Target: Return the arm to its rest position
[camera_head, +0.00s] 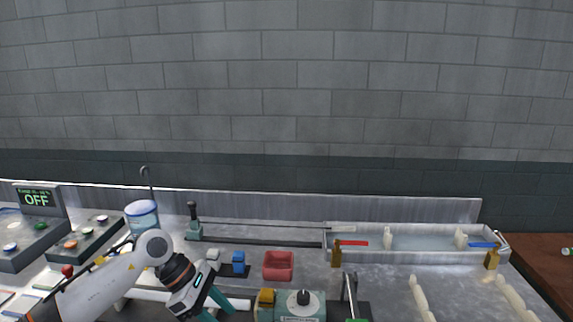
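My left arm (100,285) reaches in from the lower left, white with a dark wrist. My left gripper (214,308) is at the bottom edge, left of the teal device with a black knob (300,305). Its teal fingers point down and run towards the picture's bottom edge, so I cannot tell how far apart the tips are or whether they hold anything. My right arm and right gripper are not in view.
Control boxes, one reading OFF (37,199), stand at the left near a blue-lidded jar (141,213). A red tray (278,266) and a blue block (239,263) lie right of my wrist. A long metal trough (410,257) stands at the right. A grey brick wall closes the back.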

